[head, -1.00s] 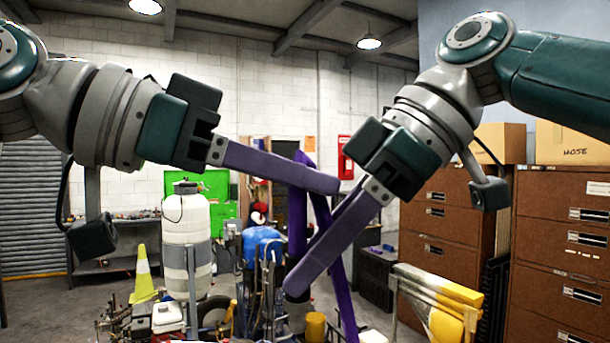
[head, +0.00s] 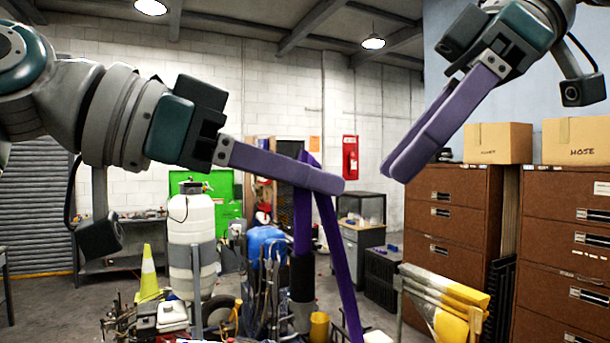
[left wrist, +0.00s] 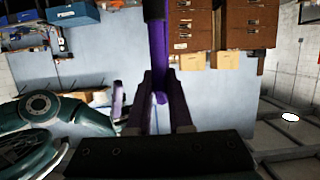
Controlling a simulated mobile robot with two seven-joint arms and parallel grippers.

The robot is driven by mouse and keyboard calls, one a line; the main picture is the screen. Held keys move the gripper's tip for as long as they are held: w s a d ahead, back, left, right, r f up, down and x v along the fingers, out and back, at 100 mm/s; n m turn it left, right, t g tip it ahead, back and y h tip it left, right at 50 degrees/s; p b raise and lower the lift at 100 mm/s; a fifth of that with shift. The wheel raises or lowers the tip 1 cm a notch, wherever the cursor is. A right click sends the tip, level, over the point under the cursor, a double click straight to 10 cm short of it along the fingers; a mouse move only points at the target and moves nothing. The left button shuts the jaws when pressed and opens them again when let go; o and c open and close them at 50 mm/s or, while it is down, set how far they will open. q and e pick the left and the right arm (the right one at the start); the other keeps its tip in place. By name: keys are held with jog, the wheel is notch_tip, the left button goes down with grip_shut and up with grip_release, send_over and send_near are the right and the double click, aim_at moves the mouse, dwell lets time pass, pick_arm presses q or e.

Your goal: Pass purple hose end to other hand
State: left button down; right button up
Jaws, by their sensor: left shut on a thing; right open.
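The purple hose (head: 326,225) hangs folded over at the fingertips of my left gripper (head: 333,183). One strand ends in a dark cuff (head: 302,278), which hangs below the fingers. The other strand runs down and out of the bottom of the head view. In the left wrist view the hose (left wrist: 158,55) lies between the two fingers of my left gripper (left wrist: 161,85), which is shut on it. My right gripper (head: 397,168) is open and empty, up and to the right of the hose, pointing down-left. The fingers are purple like the hose.
The line striper (head: 265,250) stands below, with a white tank (head: 192,235) on the left. Brown drawer cabinets (head: 447,230) with cardboard boxes (head: 497,143) stand at right. The air between my grippers is clear.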

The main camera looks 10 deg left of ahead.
jog(key=s+d+f+m+t+h, duration=0.15)
jog(key=s+f+m, duration=0.25)
jog(key=f, duration=0.9)
jog(key=s+d+f+m+h, duration=0.15)
jog(key=s+f+m, duration=0.25)
jog(key=f, duration=0.9)
jog(key=s+d+f+m+t+h, duration=0.1)
jog(key=s+d+f+m+h, duration=0.1)
jog(key=s+d+m, duration=0.2)
jog(key=s+d+f+m+t+h, duration=0.1)
jog(key=s+d+f+m+h, duration=0.1)
jog(key=s+d, duration=0.6)
jog(key=s+f+m, duration=0.1)
jog(key=s+m, duration=0.1)
jog(key=s, duration=0.2)
jog(key=shift+s+d+h, duration=0.2)
jog(key=shift+h, duration=0.2)
jog(key=shift+f, duration=0.15)
